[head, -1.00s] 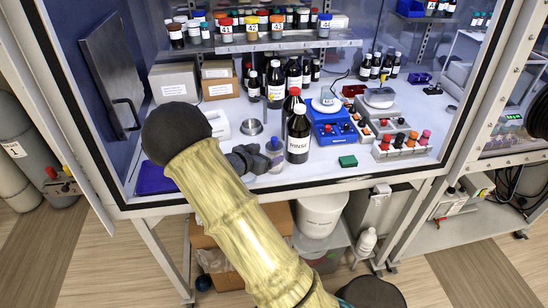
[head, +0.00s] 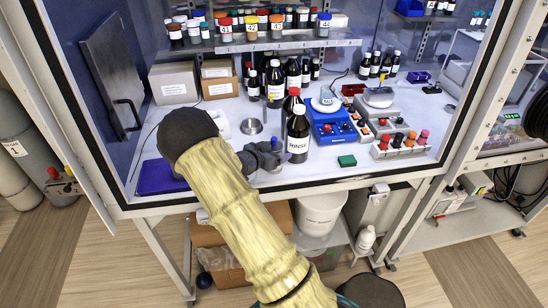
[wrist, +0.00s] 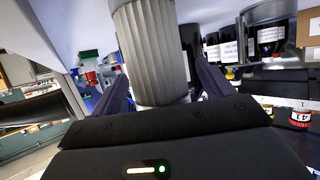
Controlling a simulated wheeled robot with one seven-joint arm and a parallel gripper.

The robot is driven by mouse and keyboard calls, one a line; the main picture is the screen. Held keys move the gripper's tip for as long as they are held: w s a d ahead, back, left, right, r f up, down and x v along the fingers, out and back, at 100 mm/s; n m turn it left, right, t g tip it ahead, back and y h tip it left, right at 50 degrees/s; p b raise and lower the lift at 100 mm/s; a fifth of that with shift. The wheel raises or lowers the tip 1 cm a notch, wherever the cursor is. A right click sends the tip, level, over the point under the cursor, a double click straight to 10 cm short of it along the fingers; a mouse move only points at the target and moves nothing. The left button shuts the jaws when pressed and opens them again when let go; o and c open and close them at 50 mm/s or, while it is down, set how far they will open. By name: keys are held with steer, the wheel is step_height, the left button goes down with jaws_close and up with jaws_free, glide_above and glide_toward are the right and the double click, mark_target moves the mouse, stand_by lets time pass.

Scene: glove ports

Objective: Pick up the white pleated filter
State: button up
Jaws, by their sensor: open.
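The white pleated filter (wrist: 150,50) stands large in the wrist view, a ribbed pale cylinder between the two dark fingers of my gripper (wrist: 160,82). The fingers are apart, one on each side of it, and I see no clear grip on it. Its far end runs out of the top of the picture. In the head view my gripper (head: 264,157) is low over the front of the white work surface, left of the large dark bottle with a white label (head: 297,135). There the filter is not clearly made out, as the gripper and arm cover that spot.
The dark bottle stands close to the right of my gripper. A green block (head: 347,161) lies to the right, a blue tray (head: 160,177) to the left. A shelf of jars (head: 285,43) hangs above.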

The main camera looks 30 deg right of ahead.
mark_target(274, 138)
steer(key=c, duration=1.1)
steer(key=shift+r, duration=0.1)
steer(key=shift+c, duration=0.2)
step_height(274, 138, up, 10)
